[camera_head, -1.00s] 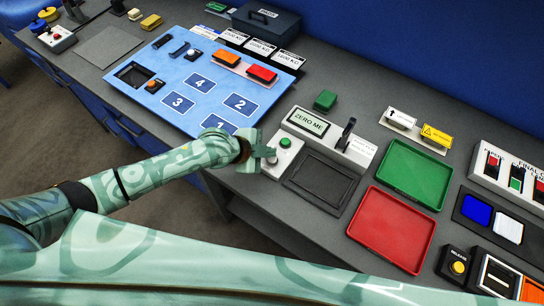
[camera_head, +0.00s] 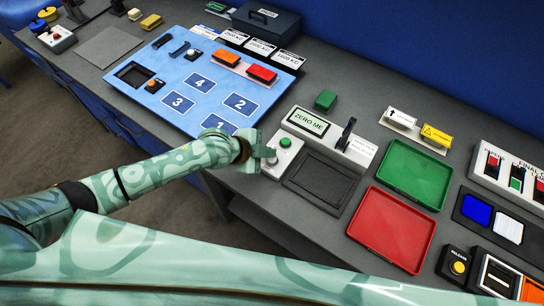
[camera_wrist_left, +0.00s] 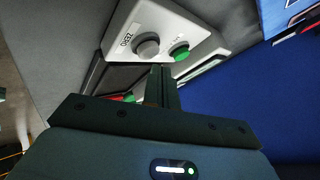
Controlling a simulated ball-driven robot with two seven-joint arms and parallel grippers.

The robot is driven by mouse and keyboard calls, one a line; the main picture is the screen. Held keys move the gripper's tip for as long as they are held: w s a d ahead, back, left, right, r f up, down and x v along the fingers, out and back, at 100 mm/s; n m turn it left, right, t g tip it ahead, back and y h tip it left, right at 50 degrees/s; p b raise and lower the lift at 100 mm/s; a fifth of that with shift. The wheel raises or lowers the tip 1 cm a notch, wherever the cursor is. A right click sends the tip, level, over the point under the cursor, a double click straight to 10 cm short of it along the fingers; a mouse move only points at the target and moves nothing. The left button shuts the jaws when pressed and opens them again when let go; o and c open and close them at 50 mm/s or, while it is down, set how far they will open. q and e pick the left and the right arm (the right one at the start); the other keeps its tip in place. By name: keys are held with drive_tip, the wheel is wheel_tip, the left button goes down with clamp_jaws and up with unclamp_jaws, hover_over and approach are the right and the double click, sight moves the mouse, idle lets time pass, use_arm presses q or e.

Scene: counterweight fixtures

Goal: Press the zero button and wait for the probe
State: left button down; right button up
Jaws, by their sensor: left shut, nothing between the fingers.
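A light grey button box (camera_head: 292,158) stands at the front of the bench, beside the dark square plate (camera_head: 321,180). In the left wrist view it carries a grey button (camera_wrist_left: 146,46) marked ZERO and a green button (camera_wrist_left: 179,52). The display (camera_head: 309,121) behind it reads "ZERO ME". My left gripper (camera_head: 272,156) is shut and empty at the box's left side; in the left wrist view its fingertips (camera_wrist_left: 161,68) are close to the grey button. I cannot tell if they touch it. No part is clearly recognisable as the probe. My right gripper is out of view.
A green tray (camera_head: 416,174) and a red tray (camera_head: 392,229) lie right of the plate. A black upright lever (camera_head: 346,133) stands beside the display. A blue numbered board (camera_head: 205,82) lies to the left. A green block (camera_head: 325,100) sits behind the display.

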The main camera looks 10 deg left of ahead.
use_arm(q)
drive_tip(key=shift+f, duration=0.35)
drive_tip(key=shift+f+b, duration=0.5)
drive_tip(key=shift+f, duration=0.05)
idle(0.5)
drive_tip(key=shift+r, duration=0.1)
drive_tip(key=shift+r+p, duration=0.9)
drive_tip(key=shift+p, duration=0.05)
drive_tip(key=shift+r, duration=0.1)
